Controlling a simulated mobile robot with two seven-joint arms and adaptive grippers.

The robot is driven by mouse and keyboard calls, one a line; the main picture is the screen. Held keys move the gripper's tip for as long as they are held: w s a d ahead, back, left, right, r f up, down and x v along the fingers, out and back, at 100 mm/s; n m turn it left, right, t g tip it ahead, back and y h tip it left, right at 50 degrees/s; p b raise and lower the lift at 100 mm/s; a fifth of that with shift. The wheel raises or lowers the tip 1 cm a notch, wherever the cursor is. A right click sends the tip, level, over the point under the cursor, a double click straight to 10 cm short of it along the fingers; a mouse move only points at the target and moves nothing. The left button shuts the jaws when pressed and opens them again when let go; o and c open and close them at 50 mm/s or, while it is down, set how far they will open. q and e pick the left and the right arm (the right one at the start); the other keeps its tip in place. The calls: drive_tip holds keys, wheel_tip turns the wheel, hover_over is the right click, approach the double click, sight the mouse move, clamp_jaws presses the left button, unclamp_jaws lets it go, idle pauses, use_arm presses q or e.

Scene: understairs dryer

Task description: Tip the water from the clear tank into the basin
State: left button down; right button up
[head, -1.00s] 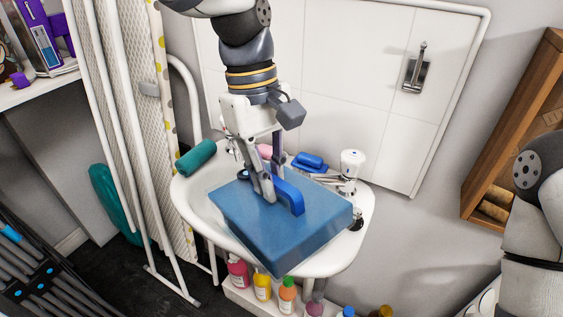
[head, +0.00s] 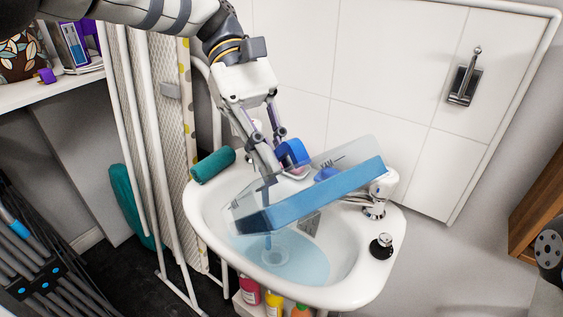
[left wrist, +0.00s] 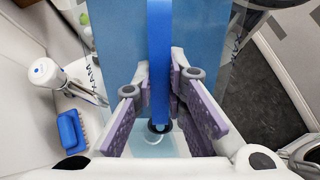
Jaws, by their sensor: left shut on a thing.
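The clear tank (head: 348,152) is tilted over the white basin (head: 204,226), its lower end to the left. Blue water (head: 325,196) lies along its lower side, and a thin stream (head: 268,242) falls from the low end into the basin. A pool of pale blue water (head: 312,262) stands in the basin. My left gripper (head: 279,160) is shut on the tank's blue handle (head: 295,151). The left wrist view shows the handle (left wrist: 159,40) between both fingers.
The white tap (head: 378,192) stands at the basin's right, close to the tank's raised end. A black-topped fitting (head: 382,247) is on the right rim. A green roll (head: 212,165) lies at the back left rim. Coloured bottles (head: 273,304) stand below. A blue brush (left wrist: 72,130) shows in the left wrist view.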

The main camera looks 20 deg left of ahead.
use_arm(q)
drive_tip(key=shift+w+a+r+g+h+b, duration=0.1)
drive_tip(key=shift+w+a+g+h+b, duration=0.8)
drive_tip(key=shift+g+h+b, duration=0.4)
drive_tip(key=shift+w+a+r+h+b, duration=0.15)
drive_tip(key=shift+a+r+h+b, duration=0.15)
drive_tip(key=shift+h+b, duration=0.1)
use_arm(e)
drive_tip(key=shift+g, duration=0.7)
drive_tip(key=shift+s+f, duration=1.85)
drive_tip(key=shift+f, duration=0.2)
